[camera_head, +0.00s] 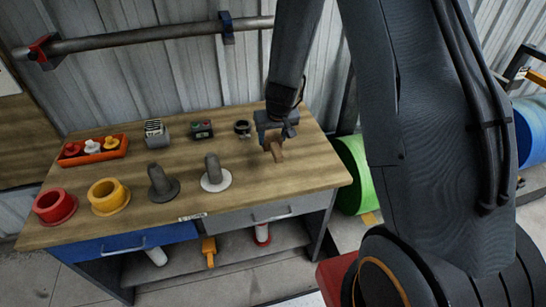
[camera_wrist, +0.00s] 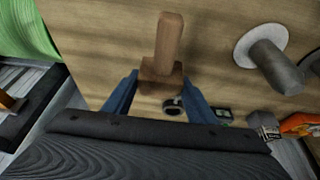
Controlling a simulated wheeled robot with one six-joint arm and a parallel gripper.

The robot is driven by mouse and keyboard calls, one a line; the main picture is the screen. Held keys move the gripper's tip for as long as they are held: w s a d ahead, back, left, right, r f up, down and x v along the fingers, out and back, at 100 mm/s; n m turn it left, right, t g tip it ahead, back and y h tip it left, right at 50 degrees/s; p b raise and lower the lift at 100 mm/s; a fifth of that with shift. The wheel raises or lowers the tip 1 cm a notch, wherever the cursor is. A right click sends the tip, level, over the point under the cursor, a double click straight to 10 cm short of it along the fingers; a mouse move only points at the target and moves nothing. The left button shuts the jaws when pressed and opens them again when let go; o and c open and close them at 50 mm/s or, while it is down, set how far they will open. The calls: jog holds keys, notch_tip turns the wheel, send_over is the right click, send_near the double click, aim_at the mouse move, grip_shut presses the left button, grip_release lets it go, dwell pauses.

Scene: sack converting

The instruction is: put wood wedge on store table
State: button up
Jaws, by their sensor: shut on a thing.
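The wood wedge (camera_wrist: 166,50) is a small brown wooden piece. In the wrist view it sits between the two blue fingers of my gripper (camera_wrist: 161,84), which is shut on it. In the head view the wedge (camera_head: 277,151) shows below my gripper (camera_head: 270,138), over the right part of the wooden table (camera_head: 315,178). I cannot tell whether the wedge touches the tabletop.
A grey peg on a white disc (camera_head: 215,178) and a dark peg (camera_head: 161,185) stand to the left. A yellow flanged ring (camera_head: 108,196), a red one (camera_head: 55,206) and an orange tray (camera_head: 119,151) are farther left. A black ring (camera_head: 242,128) is nearby. Bare wood lies at the table's right end.

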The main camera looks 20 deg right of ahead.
aim_at(273, 142)
jog(key=shift+f+b, duration=1.9)
jog(key=shift+b, duration=0.2)
jog(key=shift+f, duration=0.1)
notch_tip(273, 142, down, 4)
jog(key=b, duration=0.5)
jog(key=o, duration=1.2)
jog(key=shift+o, duration=0.2)
